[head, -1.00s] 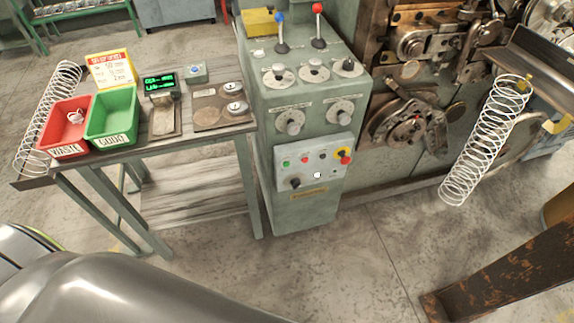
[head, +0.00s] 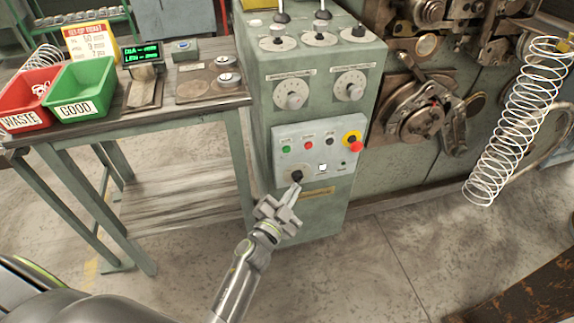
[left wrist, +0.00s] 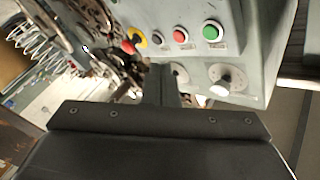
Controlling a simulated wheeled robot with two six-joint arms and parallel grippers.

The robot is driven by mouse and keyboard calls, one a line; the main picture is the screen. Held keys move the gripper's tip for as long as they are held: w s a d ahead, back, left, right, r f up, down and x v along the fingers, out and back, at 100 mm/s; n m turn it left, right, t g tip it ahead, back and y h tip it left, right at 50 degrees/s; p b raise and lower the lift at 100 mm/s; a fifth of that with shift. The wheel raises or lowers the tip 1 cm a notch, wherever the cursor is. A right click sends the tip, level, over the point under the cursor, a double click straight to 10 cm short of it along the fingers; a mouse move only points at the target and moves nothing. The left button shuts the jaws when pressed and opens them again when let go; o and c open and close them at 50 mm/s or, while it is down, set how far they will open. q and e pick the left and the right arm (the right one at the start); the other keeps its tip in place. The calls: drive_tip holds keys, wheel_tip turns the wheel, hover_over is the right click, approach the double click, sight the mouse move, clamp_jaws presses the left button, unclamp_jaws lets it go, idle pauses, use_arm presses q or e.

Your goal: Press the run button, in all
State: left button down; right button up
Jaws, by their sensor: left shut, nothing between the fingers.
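A grey control panel (head: 312,176) is on the front of the green machine cabinet. It carries a green button (head: 286,149), a red button (head: 308,144), a dark button (head: 329,141) and a red stop knob on yellow (head: 354,143). Their labels are too small to read. A black knob (head: 297,175) is below. My left gripper (head: 295,189) is shut and empty, its tips just below the black knob in the picture; I cannot tell if they touch. The left wrist view shows the green button (left wrist: 211,31) and red button (left wrist: 180,36) beyond the fingers. My right gripper is not in view.
A bench on the left holds a red WASTE bin (head: 28,103), a green GOOD bin (head: 85,90) and a small green display (head: 142,52). Dials (head: 291,94) sit above the panel. A wire spring (head: 520,120) hangs at the right. The floor before the cabinet is clear.

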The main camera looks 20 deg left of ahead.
sight(287, 150)
use_arm(q)
drive_tip(key=shift+w+d+r+m+t+h, duration=0.1)
drive_tip(key=shift+d+r+m+t+h, duration=0.1)
drive_tip(key=shift+r, duration=0.45)
drive_tip(key=shift+w+d+r+m+t+h, duration=0.1)
drive_tip(key=shift+d+r+m, duration=0.1)
drive_tip(key=shift+r, duration=0.4)
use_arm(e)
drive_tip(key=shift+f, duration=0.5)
use_arm(q)
drive_tip(key=shift+w+a, duration=0.1)
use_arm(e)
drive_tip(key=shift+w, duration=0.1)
